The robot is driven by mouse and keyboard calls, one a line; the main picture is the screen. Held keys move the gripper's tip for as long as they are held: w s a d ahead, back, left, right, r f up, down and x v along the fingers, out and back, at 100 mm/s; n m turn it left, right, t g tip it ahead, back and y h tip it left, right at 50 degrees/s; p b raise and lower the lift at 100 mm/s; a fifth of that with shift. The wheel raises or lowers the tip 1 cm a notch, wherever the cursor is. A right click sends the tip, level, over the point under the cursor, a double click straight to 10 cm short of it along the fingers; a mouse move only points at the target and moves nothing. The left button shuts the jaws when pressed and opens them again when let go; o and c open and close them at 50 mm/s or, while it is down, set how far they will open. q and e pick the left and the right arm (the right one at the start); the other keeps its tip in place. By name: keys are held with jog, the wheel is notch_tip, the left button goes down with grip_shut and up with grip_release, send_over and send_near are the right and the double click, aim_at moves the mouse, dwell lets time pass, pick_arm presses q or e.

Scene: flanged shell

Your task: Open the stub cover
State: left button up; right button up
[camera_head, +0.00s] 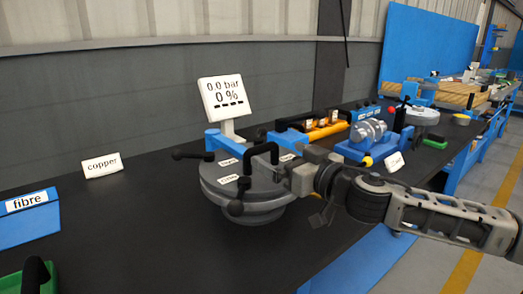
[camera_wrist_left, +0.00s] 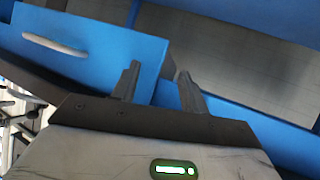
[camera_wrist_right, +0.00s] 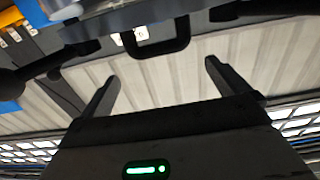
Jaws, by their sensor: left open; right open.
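The stub cover is a round grey disc (camera_head: 245,184) on a thick flanged body on the bench, with small labels and black knobs around its rim. A black loop handle (camera_head: 262,150) stands up from it. My right gripper (camera_head: 286,176) is at the cover's right side, its fingertips hard to make out in the head view. In the right wrist view my right gripper (camera_wrist_right: 160,78) is open and empty, with a black loop handle (camera_wrist_right: 160,47) ahead of its fingers, apart from them. My left gripper (camera_wrist_left: 157,70) is open and empty, before a blue panel (camera_wrist_left: 75,45).
A display reading 0.0 bar and 0 % (camera_head: 223,95) stands behind the cover. A copper sign (camera_head: 101,165) and blue fibre holder (camera_head: 30,217) are left. A blue fixture with a metal part (camera_head: 368,132) is right. The black bench top (camera_head: 130,225) is clear left of the cover.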

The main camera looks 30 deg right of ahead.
aim_at(265, 146)
jog(key=shift+w+r+p, duration=0.2)
jog(key=shift+w+p, duration=0.2)
jog(key=shift+w, duration=1.25)
jog(key=w+p, duration=0.1)
jog(key=w, duration=0.2)
jog(key=shift+w+a+f, duration=0.1)
jog(key=shift+w+a, duration=0.1)
jog(key=shift+w+a+f, duration=0.1)
jog(key=shift+w, duration=0.45)
